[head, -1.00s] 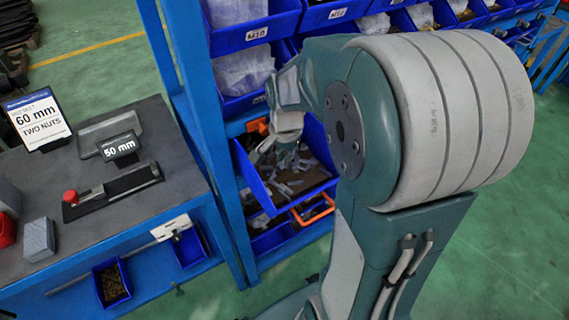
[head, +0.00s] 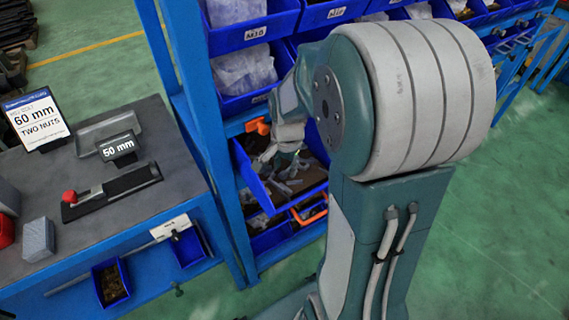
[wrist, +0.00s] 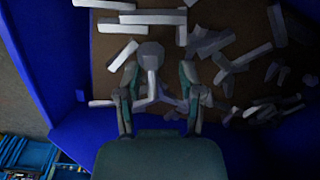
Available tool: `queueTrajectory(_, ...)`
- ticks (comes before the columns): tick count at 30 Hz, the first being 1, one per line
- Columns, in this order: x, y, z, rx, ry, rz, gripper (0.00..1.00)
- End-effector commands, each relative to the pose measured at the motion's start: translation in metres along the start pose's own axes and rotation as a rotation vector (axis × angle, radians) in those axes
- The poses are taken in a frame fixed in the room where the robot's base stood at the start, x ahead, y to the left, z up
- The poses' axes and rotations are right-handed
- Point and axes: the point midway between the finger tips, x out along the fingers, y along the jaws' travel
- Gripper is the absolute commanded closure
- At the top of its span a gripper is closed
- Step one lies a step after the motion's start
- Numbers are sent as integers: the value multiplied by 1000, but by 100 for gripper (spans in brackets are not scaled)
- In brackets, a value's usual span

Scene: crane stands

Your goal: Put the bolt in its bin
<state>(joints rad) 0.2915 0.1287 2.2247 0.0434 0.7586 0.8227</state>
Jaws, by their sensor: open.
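A grey bolt with a faceted head (wrist: 151,54) shows between my fingers in the wrist view, its shank running down towards my palm. It lies in an open blue bin (wrist: 35,60) with several other loose grey bolts on a brown floor. My gripper (wrist: 158,74) is open, with one finger on each side of the bolt; I cannot tell whether they touch it. In the head view my gripper (head: 280,150) reaches into the same blue bin (head: 250,180) on the rack. My arm hides part of the bin there.
Blue rack bins (head: 240,38) stand above. A grey bench (head: 165,200) at left carries a gauge (head: 115,190) with a "50 mm" display (head: 119,147) and a sign (head: 38,120) reading "60 mm, two nuts". Small blue bins (head: 110,282) hang below its front edge.

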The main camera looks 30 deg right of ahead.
Motion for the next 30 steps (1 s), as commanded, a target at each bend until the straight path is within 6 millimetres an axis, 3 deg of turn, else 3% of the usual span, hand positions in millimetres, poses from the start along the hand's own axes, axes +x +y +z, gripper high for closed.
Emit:
queueTrajectory(5,-15,-1,0,0,4,-4,51)
queueTrajectory(18,-102,0,0,0,3,-2,51)
queueTrajectory(24,-120,0,1,-2,2,-1,51)
queueTrajectory(27,-127,2,8,-48,15,-14,51)
queueTrajectory(30,-138,6,29,-177,56,-52,51)
